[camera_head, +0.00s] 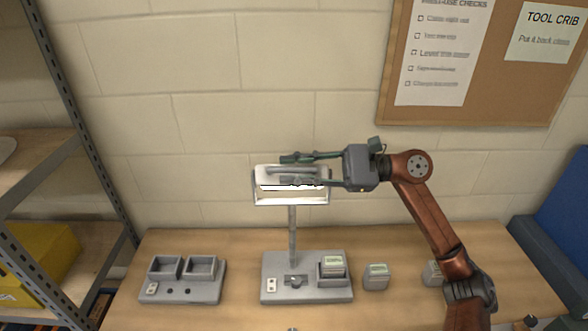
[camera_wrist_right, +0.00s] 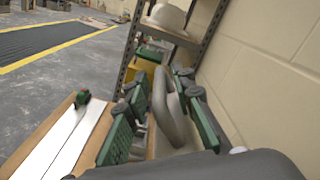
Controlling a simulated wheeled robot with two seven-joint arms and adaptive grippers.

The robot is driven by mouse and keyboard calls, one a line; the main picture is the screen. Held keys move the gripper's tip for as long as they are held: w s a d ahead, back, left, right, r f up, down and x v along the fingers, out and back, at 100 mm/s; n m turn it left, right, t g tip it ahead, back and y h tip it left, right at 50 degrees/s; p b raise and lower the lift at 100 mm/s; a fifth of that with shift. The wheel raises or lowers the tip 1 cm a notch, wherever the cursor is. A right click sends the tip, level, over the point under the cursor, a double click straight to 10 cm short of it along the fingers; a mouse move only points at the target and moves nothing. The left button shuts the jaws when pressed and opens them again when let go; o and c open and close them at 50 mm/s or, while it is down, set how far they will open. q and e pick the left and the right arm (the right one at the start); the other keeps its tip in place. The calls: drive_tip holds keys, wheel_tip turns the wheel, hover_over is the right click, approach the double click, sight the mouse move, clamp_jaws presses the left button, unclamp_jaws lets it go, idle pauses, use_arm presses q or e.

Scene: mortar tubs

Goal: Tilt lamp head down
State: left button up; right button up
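The lamp head (camera_head: 292,196) is a white and grey box at the top of an upright post (camera_head: 292,238) in the head view. Its lit face is turned to the front. A grey bar handle (camera_head: 290,171) runs along its top. My right gripper (camera_head: 287,168) reaches in from the right, one finger behind the handle and one in front. In the right wrist view the handle (camera_wrist_right: 167,105) is a grey loop between the two green-padded fingers (camera_wrist_right: 160,125). The fingers are apart, with gaps beside the handle. My left gripper is not in view.
The lamp base (camera_head: 300,293) holds a switch and a block in a socket. A two-bay grey tray (camera_head: 183,282) is to its left. A loose block (camera_head: 376,276) stands to its right. A metal shelf (camera_head: 62,130) is at the left, and a block wall stands close behind.

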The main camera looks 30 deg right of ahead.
idle(0.3)
drive_tip(key=v, duration=1.2)
